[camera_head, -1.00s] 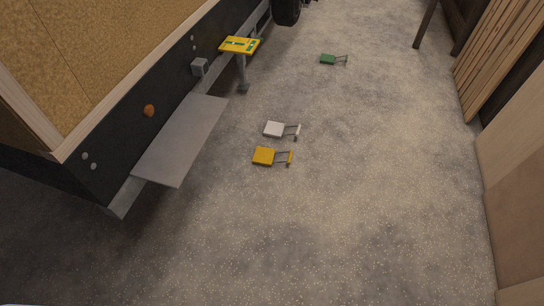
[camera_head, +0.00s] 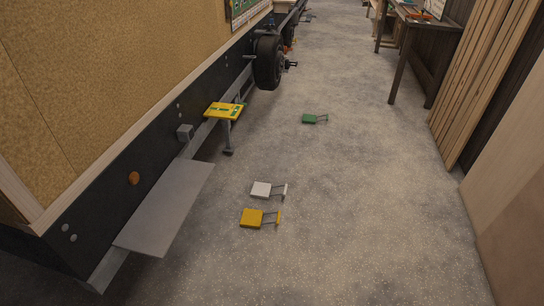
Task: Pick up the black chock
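I cannot make out a black chock for certain. A small dark part with a thin bar (camera_head: 291,64) shows beside the trailer wheel (camera_head: 268,62), and I cannot tell what it is. Three chock-like blocks with thin handles lie on the floor: a yellow one (camera_head: 252,218) nearest, a white one (camera_head: 262,189) just beyond it, and a green one (camera_head: 309,119) farther off. Neither of my grippers is in view.
The trailer (camera_head: 110,70) fills the left side, with a grey step (camera_head: 168,205) and a yellow plate (camera_head: 224,110) sticking out. A wooden table (camera_head: 411,18) stands at the back right. Planks (camera_head: 490,75) and panels (camera_head: 515,170) lean at the right. The floor between (camera_head: 360,190) is clear.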

